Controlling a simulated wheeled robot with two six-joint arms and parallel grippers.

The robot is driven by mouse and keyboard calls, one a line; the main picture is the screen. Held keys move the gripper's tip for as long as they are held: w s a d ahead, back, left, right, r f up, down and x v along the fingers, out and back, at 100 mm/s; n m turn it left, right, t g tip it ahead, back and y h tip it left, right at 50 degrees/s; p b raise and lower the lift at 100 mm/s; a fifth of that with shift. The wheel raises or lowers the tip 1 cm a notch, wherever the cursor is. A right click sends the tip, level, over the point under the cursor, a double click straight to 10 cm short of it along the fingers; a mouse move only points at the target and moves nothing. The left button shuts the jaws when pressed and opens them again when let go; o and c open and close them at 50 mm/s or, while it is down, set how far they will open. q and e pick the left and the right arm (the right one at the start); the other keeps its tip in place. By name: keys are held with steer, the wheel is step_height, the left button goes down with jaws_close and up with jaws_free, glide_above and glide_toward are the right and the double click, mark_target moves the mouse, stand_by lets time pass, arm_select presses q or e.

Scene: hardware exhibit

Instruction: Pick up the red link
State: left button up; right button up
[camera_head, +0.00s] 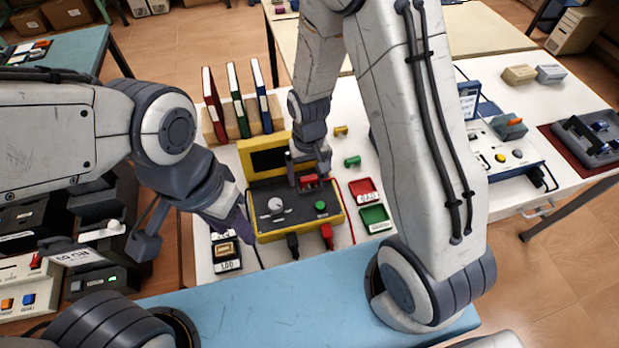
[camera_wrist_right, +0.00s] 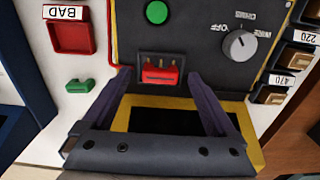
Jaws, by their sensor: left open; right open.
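The red link (camera_head: 309,182) sits on the dark panel of the yellow tester box (camera_head: 248,188), beside small brass pins. In the right wrist view the red link (camera_wrist_right: 161,77) lies between the spread fingers of my right gripper (camera_wrist_right: 160,71), with a gap on both sides. In the head view my right gripper (camera_head: 308,168) is just above the link and partly covers that part of the box. My left gripper (camera_head: 243,226) is open, by the left edge of the box, with nothing seen in it; its fingers are only partly visible.
The box carries a grey knob (camera_head: 275,204) and a green button (camera_head: 320,206). Binders (camera_head: 236,98) stand behind.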

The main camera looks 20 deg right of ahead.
steer(key=shift+f, duration=0.25)
jaws_close()
steer(key=shift+r, duration=0.1)
